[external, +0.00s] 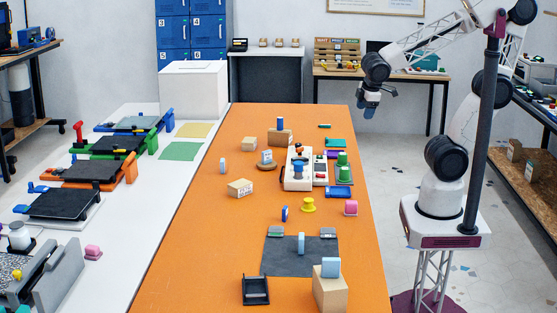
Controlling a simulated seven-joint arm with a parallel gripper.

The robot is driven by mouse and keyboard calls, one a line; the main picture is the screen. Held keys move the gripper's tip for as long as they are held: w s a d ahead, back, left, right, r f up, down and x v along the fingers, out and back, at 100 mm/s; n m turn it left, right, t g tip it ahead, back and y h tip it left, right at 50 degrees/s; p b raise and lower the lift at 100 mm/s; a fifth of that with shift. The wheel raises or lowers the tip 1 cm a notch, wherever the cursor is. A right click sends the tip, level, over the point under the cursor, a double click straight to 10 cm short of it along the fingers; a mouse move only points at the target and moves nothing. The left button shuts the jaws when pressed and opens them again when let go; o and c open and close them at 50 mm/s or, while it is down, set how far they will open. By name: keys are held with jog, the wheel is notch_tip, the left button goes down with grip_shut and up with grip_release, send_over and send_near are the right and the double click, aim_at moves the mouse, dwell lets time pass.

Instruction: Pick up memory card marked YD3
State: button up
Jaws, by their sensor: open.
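Several small card-like upright pieces in blue and light blue stand about the orange table; any markings are too small to read, so I cannot tell which is YD3. A light blue one (301,243) stands on the dark grey mat (279,262). Another light blue one (331,267) is on a cardboard block at the front. A darker blue one (285,213) stands mid-table, and a pale blue one (223,166) at the left. My gripper (368,110) is open and empty, raised high near the table's far right edge, apart from all of them.
The orange table (190,245) holds a white device (298,178) with coloured knobs, a yellow spool (308,205), a pink block (351,208), cardboard boxes (240,188) and a black holder (256,290). A white side table (130,225) carries coloured printer-like frames. The orange left front is mostly clear.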

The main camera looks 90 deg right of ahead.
jog(key=w+a+f+n+h, duration=0.3)
jog(key=w+f+n+h, duration=0.1)
jog(key=w+n, duration=0.4)
jog(key=n+t, duration=0.9)
jog(key=n, duration=0.5)
send_over(287, 208)
jog(key=s+d, duration=0.5)
jog(key=d, duration=0.6)
notch_tip(287, 208, down, 12)
jog(key=a+f+n+y, duration=0.1)
jog(key=a+f+n, duration=0.1)
jog(key=a, duration=0.2)
jog(key=a+f+n+t+y, duration=0.1)
jog(key=a+f+n, duration=0.2)
jog(key=a, duration=0.1)
jog(key=a+f+n+t+y, duration=0.1)
jog(key=a+f+n, duration=0.1)
jog(key=a+f, duration=0.1)
jog(key=shift+w+a+f+n+y, duration=0.2)
jog(key=shift+a+n+y, duration=0.15)
jog(key=shift+a, duration=0.3)
jog(key=shift+x, duration=1.25)
jog(key=shift+w+d, duration=0.1)
jog(key=shift+w, duration=0.05)
jog(key=shift+x, duration=2.45)
